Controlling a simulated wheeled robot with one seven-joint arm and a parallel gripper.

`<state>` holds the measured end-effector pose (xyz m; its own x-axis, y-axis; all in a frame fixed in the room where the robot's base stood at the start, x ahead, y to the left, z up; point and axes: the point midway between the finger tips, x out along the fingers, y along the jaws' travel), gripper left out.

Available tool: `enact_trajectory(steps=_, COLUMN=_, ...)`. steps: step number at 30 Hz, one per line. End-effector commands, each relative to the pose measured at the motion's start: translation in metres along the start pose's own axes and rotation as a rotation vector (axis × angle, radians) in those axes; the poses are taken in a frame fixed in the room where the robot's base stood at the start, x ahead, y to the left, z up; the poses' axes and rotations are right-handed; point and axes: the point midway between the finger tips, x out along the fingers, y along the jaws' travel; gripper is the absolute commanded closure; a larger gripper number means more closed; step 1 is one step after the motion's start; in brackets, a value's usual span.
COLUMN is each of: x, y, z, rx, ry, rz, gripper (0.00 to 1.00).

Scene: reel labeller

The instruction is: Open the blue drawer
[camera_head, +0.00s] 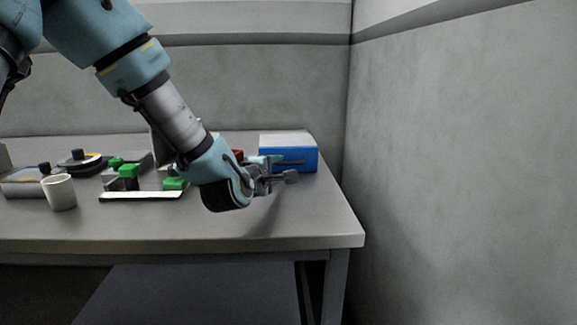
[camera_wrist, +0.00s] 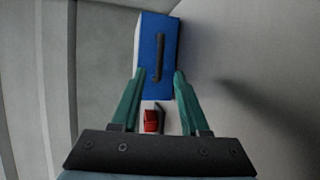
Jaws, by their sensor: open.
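The blue drawer (camera_head: 304,155) is the front of a small box with a light grey top (camera_head: 287,139), at the back right of the table. A dark bar handle runs across its front. My gripper (camera_head: 279,168) is in front of the box, pointing toward it, and covers the left part of the blue front. In the wrist view, the blue front (camera_wrist: 149,48) with its dark handle (camera_wrist: 159,58) lies ahead, between and beyond the two green fingers. My gripper (camera_wrist: 156,74) is open, with nothing seen between the fingertips. I cannot tell whether a finger touches the front.
A red block (camera_wrist: 151,121) lies beside the box, partly behind my arm in the head view. Several green blocks, a white strip (camera_head: 142,196), a white cup (camera_head: 59,192) and dark devices stand on the left. A wall (camera_head: 450,160) rises past the table's right edge.

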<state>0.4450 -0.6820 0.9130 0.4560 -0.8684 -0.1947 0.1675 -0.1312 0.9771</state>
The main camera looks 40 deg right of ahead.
Motion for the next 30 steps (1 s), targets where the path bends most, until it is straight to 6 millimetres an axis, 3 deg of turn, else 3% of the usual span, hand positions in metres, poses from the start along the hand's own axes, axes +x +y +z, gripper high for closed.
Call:
enact_trajectory(steps=6, x=0.043, y=0.001, z=0.001, rx=-0.001, ry=0.000, rz=0.000, gripper=0.55)
enact_trajectory(steps=12, x=0.070, y=0.001, z=0.000, rx=0.000, ry=0.000, rz=0.000, gripper=0.55)
enact_trajectory(steps=25, x=0.080, y=0.000, z=0.000, rx=0.001, ry=0.000, rz=-0.001, gripper=0.55)
enact_trajectory(steps=30, x=0.080, y=0.000, z=0.000, rx=0.001, ry=0.000, rz=0.000, gripper=0.73)
